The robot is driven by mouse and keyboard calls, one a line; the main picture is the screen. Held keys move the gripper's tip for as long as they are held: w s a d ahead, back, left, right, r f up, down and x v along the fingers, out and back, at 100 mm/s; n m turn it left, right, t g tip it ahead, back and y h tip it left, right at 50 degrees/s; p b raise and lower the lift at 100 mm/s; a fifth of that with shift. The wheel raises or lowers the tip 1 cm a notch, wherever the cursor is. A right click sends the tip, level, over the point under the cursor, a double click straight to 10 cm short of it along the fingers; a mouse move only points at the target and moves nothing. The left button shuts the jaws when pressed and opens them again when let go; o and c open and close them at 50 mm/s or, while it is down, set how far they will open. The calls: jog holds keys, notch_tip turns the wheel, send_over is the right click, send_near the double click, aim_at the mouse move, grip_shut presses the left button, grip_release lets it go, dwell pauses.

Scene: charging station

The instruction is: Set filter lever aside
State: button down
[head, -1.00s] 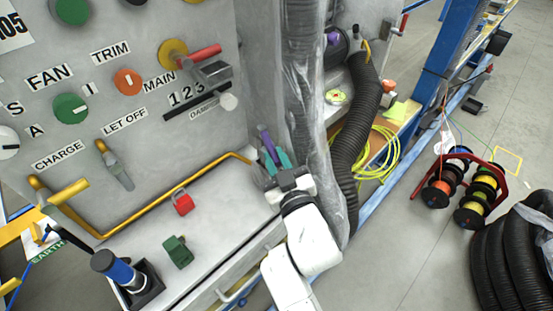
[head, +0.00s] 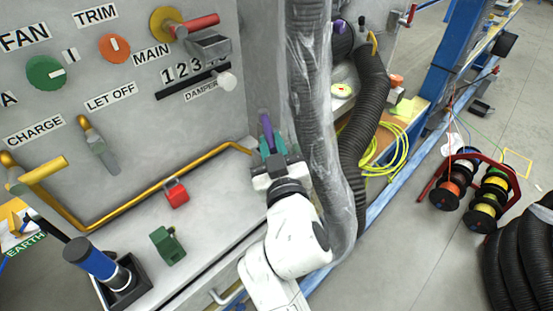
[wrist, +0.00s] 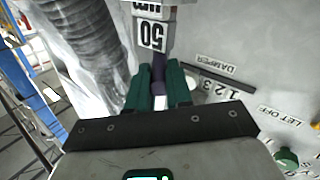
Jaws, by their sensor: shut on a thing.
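The filter lever (head: 267,132), a purple handle, stands up between the green fingers of my gripper (head: 272,150) at the right end of the grey ledge. In the wrist view the purple lever (wrist: 158,72) sits between the two green fingers (wrist: 158,92), which are shut on it. A white part shows below the purple one between the fingers. The lever's lower end is hidden by my gripper in the head view, so I cannot tell whether it touches the ledge.
A clear-wrapped hose (head: 318,120) hangs close to the right of my gripper. A yellow pipe (head: 150,195) runs along the panel's foot. A red padlock (head: 176,192), a green block (head: 168,245) and a blue cylinder in a black holder (head: 100,265) stand on the ledge (head: 215,225).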

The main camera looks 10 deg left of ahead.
jog(key=a+m+h+b, duration=0.1)
jog(key=h+b, duration=0.1)
jog(key=b, duration=0.1)
jog(key=a+m+h+b, duration=0.2)
jog(key=h+b, duration=0.1)
jog(key=b, duration=0.1)
jog(key=a+m+t+h+b, duration=0.1)
jog(key=h+b, duration=0.1)
jog(key=b, duration=0.2)
jog(key=shift+s+a+m+h, duration=0.2)
jog(key=shift+s+m+h, duration=0.05)
jog(key=shift+m+h, duration=0.15)
jog(key=shift+b, duration=0.3)
jog(key=c, duration=1)
grip_release()
jog(key=shift+c, duration=0.2)
jog(key=s+a+p, duration=0.1)
jog(key=s, duration=0.9)
jog(key=shift+s+p, duration=0.4)
jog(key=shift+a, duration=0.1)
